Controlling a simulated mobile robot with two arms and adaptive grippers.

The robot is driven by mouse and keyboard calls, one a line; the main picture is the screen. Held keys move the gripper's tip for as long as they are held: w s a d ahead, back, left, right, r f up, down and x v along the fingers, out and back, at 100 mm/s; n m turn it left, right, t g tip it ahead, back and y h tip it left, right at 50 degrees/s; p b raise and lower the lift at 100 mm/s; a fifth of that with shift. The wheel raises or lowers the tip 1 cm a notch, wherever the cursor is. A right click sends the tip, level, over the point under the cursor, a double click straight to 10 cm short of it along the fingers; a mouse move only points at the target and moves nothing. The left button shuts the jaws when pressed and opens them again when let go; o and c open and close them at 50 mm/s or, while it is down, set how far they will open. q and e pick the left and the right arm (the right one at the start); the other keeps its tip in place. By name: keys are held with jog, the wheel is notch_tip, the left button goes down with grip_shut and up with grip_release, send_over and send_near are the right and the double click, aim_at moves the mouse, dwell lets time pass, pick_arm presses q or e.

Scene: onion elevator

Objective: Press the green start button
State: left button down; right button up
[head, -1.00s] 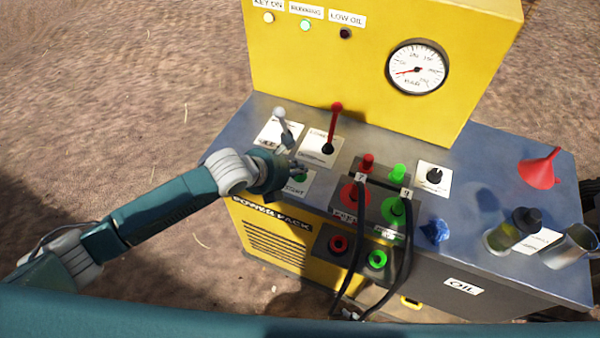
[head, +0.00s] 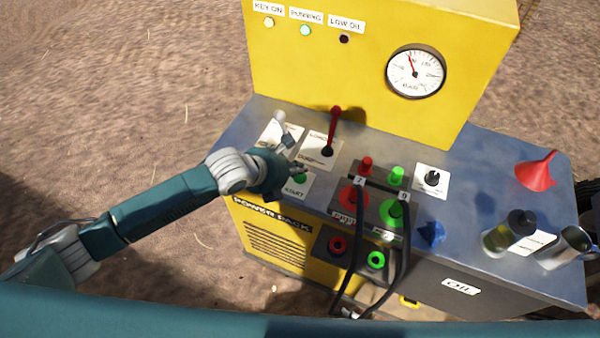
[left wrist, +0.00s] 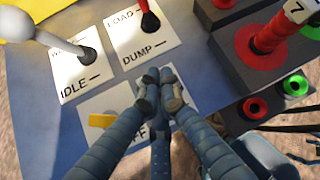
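The green start button (head: 299,179) shows just below my left gripper in the head view, above a label reading START. My left gripper (head: 296,167) is over the button's panel, by its upper edge; I cannot tell whether it touches. In the left wrist view its fingers (left wrist: 160,76) are drawn together at the tips with nothing between them, and they hide the button. The green RUNNING lamp (head: 305,31) and the KEY ON lamp (head: 269,22) look lit; the LOW OIL lamp (head: 344,39) is dark. My right gripper is out of view.
A red-knobbed lever (head: 334,130) and a white-knobbed lever (left wrist: 55,36) stand close to the gripper. A yellow key (left wrist: 103,120) is beside the fingers. Red and green hose couplings (head: 392,212), a blue rag (head: 431,233) and a red funnel (head: 537,170) are farther right.

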aim_at(298, 178)
pick_arm(q)
jog(key=shift+r, duration=0.1)
notch_tip(298, 178, up, 5)
jog(key=p, duration=0.4)
jog(key=shift+p, duration=0.4)
dwell(0.5)
